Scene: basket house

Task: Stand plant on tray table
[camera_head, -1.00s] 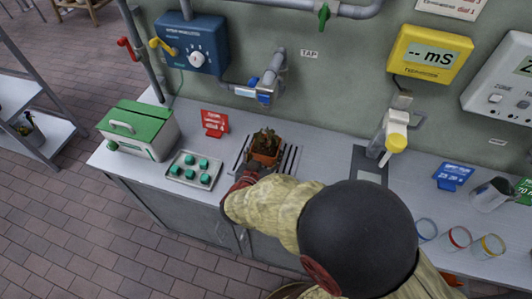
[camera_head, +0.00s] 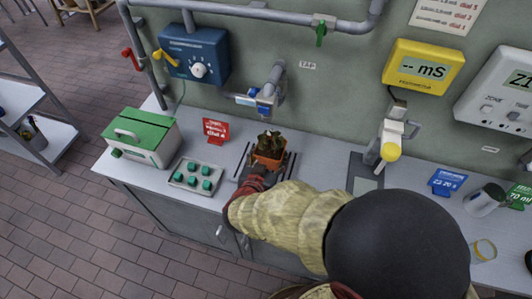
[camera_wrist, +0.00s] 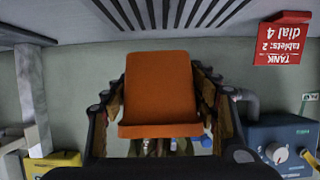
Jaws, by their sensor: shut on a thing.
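The plant is a dark green plant (camera_head: 270,139) in an orange pot (camera_head: 269,157). It appears upright over the slatted drain in the counter. My gripper (camera_head: 266,170) reaches it from the front, its fingers partly hidden by the pot and my arm. In the wrist view the picture is upside down, and the fingers are shut on the sides of the orange pot (camera_wrist: 160,88). A gap shows between the pot's base and the slats (camera_wrist: 170,14), so it appears held above the counter. I cannot identify a tray table in these views.
A grey tray (camera_head: 190,187) of green pieces and a green-lidded box (camera_head: 140,138) stand left on the counter. A red sign (camera_head: 215,131) and tap (camera_head: 268,98) are behind. A beaker (camera_head: 487,199) and blue sign (camera_head: 447,182) stand right. Shelves (camera_head: 45,140) stand far left.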

